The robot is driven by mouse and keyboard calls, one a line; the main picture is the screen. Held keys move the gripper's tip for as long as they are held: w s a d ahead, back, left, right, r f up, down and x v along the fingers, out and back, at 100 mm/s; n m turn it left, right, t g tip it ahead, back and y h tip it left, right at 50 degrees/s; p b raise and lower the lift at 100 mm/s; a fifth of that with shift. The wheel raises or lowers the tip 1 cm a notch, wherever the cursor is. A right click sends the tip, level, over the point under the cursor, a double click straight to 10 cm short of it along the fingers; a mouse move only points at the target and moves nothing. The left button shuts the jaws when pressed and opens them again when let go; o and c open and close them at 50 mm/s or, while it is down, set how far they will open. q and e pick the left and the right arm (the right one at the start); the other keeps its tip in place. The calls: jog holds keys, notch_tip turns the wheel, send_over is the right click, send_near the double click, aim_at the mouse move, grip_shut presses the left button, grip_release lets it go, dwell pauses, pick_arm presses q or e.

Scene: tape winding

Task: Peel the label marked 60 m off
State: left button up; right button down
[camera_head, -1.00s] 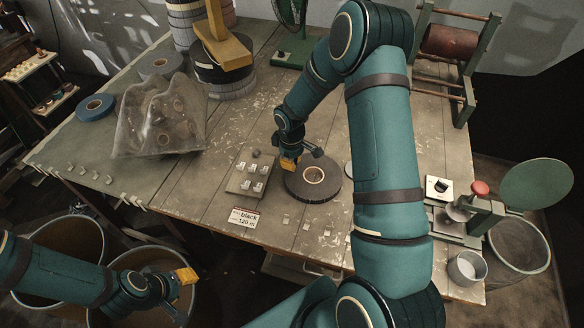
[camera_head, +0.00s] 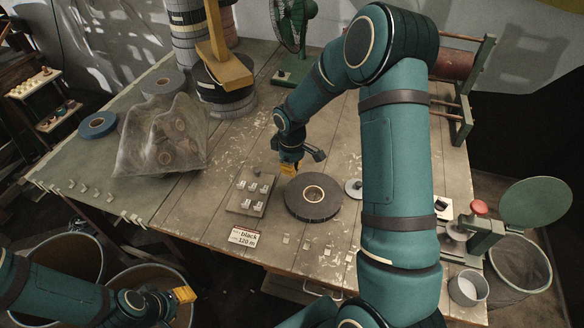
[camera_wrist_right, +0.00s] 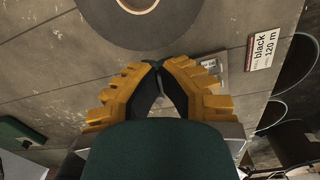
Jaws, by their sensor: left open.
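A small board (camera_head: 236,207) on the bench holds several small whitish tags (camera_head: 254,187); I cannot read any marks on them. A dark tape roll (camera_head: 329,210) with a pale core lies flat to its right and shows at the top of the right wrist view (camera_wrist_right: 190,25). A card (camera_head: 243,237) reading "black 120 m" is at the bench's front edge. My right gripper (camera_head: 289,168) is above the bench behind the roll and board; in the wrist view its yellow fingers (camera_wrist_right: 158,66) meet at the tips, with nothing seen between. My left gripper (camera_head: 184,294) is open and empty, low at the front left.
A crumpled translucent bag (camera_head: 150,150) and blue roll (camera_head: 97,125) lie at left. A green fan (camera_head: 293,35) and stacked rolls (camera_head: 222,95) stand behind. A red-knobbed press (camera_head: 479,208) is at right. Several small pale pieces (camera_head: 307,245) lie along the front.

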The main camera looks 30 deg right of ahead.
jog(key=shift+r+p, duration=1)
jog(key=shift+r, duration=0.65)
jog(key=shift+s, duration=0.1)
